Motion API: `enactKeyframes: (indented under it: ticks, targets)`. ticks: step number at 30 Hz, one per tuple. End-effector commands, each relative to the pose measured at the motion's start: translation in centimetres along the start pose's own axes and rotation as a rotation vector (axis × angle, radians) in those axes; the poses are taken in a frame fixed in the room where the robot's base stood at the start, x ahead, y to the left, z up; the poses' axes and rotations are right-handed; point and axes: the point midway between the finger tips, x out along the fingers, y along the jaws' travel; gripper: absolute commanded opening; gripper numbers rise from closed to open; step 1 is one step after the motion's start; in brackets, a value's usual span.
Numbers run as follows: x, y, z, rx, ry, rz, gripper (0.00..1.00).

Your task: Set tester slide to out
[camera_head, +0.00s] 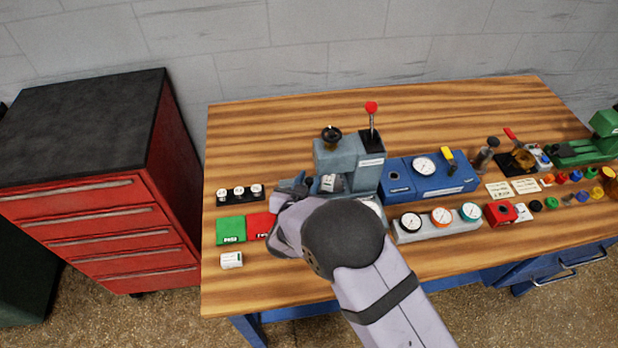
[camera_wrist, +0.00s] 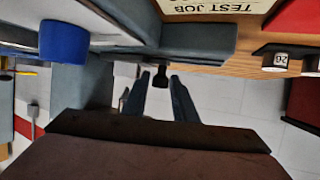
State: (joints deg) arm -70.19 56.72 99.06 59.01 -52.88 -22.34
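The tester is probably the grey-blue machine (camera_head: 345,157) at the middle of the bench, with a black handwheel (camera_head: 331,134) and a red-knobbed lever (camera_head: 371,108) on top. My gripper (camera_head: 300,186) is at its lower left side, partly hidden behind my own wrist. In the wrist view, the two fingers of my gripper (camera_wrist: 159,82) stand apart. A small dark knob (camera_wrist: 160,77) shows between and just beyond the fingertips; contact cannot be told. I cannot tell for sure whether this knob belongs to the slide. The slide's position is not clear.
A blue gauge box (camera_head: 430,180) and a grey block with several dials (camera_head: 438,228) stand to the right. Green (camera_head: 231,230) and red trays, a white block (camera_head: 231,260) and a row of counters (camera_head: 240,194) lie left. A red drawer cabinet (camera_head: 110,225) stands beside the bench.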

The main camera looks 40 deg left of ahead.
Motion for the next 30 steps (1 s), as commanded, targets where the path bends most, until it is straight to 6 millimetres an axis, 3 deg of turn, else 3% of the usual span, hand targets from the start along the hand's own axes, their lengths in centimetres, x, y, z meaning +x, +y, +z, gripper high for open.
enactKeyframes:
  ticks: [6, 7, 10, 16, 20, 27, 30]
  targets:
    - [0.1, 0.0, 0.1, -0.001, -0.001, 0.0, 0.26]
    - [0.0, 0.0, 0.1, -0.001, -0.001, 0.0, 0.23]
    - [0.0, 0.0, 0.1, -0.001, -0.001, 0.0, 0.0]
    - [-0.1, -0.4, 0.1, -0.001, 0.0, -0.002, 0.0]
    - [-0.8, -2.4, 0.5, 0.0, 0.001, -0.005, 0.0]
    - [-2.9, -8.0, 1.4, 0.001, 0.002, -0.005, 0.0]
    - [-3.4, -9.2, 1.6, -0.001, 0.001, -0.002, 0.0]
